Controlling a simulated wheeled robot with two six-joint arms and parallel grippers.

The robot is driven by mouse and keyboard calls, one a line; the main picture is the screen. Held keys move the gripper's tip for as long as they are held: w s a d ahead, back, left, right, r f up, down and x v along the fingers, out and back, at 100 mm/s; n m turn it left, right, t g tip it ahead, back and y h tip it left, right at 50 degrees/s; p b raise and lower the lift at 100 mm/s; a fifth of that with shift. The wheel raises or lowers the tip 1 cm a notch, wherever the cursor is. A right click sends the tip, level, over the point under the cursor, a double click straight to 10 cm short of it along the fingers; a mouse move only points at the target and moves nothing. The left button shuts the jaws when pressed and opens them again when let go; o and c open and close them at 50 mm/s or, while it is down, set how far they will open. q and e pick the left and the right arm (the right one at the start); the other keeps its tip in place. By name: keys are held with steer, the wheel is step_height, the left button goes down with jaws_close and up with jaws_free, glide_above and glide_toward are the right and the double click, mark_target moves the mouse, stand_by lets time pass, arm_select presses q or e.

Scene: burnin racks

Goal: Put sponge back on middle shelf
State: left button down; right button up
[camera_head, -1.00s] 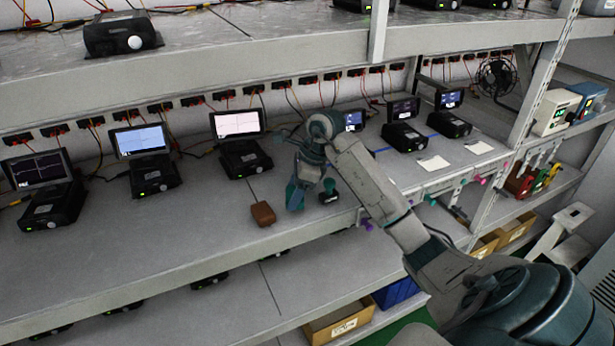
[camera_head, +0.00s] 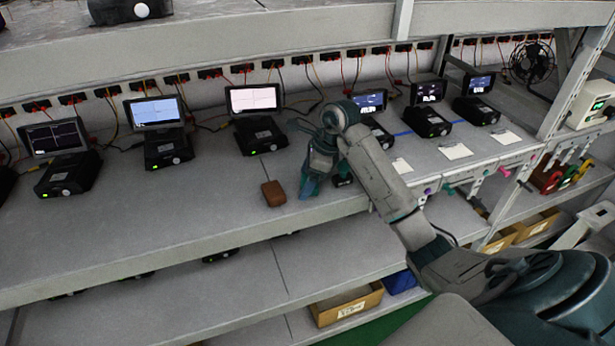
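A small brown block that looks like the sponge (camera_head: 273,193) lies on the middle shelf (camera_head: 222,200), near its front edge. My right gripper (camera_head: 311,187) points down over the shelf just right of the block, with a gap between them. A teal finger shows. A dark part right of it is partly covered by my arm, so the finger opening is unclear. Nothing is visibly held. My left gripper is out of view.
Several devices with screens, such as one with a white screen (camera_head: 258,135), stand along the back of the shelf. White cards (camera_head: 457,151) lie at right. A cardboard bin (camera_head: 346,305) sits below. The shelf left of the block is clear.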

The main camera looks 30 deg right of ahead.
steer(key=shift+d+r, duration=0.15)
steer(key=shift+d, duration=0.1)
steer(key=b+v, duration=0.3)
steer(key=v, duration=0.1)
steer(key=shift+d, duration=0.15)
arm_select(q)
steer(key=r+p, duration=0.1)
steer(key=p, duration=0.3)
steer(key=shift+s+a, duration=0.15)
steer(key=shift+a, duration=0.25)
arm_select(e)
steer(key=v, duration=0.7)
steer(key=shift+r, duration=0.25)
steer(key=shift+s, duration=0.1)
